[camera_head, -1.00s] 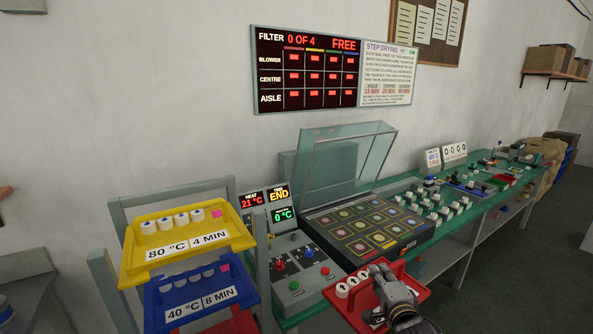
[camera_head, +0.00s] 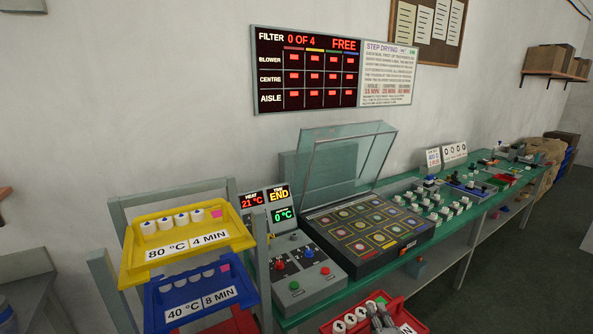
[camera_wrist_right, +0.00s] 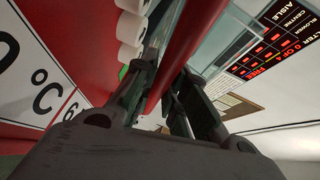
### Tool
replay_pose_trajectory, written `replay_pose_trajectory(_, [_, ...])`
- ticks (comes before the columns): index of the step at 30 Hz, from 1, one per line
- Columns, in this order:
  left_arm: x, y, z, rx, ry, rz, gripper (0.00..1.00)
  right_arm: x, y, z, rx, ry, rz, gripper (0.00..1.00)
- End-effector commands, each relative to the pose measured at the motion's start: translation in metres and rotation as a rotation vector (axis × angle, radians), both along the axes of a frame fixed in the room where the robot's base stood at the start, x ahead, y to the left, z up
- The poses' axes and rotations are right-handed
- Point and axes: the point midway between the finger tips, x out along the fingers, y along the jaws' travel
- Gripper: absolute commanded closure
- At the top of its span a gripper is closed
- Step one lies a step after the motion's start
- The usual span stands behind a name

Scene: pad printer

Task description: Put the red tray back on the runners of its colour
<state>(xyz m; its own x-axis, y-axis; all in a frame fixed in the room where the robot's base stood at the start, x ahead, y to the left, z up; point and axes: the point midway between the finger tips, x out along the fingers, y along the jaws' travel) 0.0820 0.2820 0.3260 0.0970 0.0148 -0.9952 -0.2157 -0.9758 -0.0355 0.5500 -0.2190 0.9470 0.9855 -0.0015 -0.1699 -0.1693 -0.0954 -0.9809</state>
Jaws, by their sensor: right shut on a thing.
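The red tray (camera_head: 403,309) is at the bottom edge of the head view, in front of the green bench and only partly in frame. It carries several white round pieces with dark marks. My right gripper (camera_head: 382,322) is shut on the tray's edge; the wrist view shows the fingers (camera_wrist_right: 158,95) on a red rim, with the tray's red face (camera_wrist_right: 90,55) and white label at left. The drying rack (camera_head: 102,290) stands at left. A red part (camera_head: 236,322) shows low on it, below the blue tray, mostly cut off. My left gripper is not in view.
The rack holds a yellow tray (camera_head: 132,262) above a blue tray (camera_head: 153,315), both with white pieces. A control box (camera_head: 310,280) and a dark panel with a raised clear lid (camera_head: 370,235) stand on the bench (camera_head: 480,210). Open floor lies at the right.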

Motion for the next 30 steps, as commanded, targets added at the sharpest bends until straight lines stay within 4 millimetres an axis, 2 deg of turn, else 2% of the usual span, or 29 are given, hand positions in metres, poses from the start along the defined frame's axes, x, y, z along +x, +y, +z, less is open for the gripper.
replay_pose_trajectory(8, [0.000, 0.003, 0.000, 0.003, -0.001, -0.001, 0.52, -0.003, 0.000, -0.004, 0.002, -0.001, -0.001, 1.00])
replay_pose_trajectory(21, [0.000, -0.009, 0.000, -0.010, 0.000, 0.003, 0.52, -0.038, -0.001, -0.049, 0.001, -0.001, -0.003, 1.00])
replay_pose_trajectory(30, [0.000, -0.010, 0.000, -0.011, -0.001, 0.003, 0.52, -0.047, 0.000, -0.057, 0.001, -0.004, 0.001, 1.00])
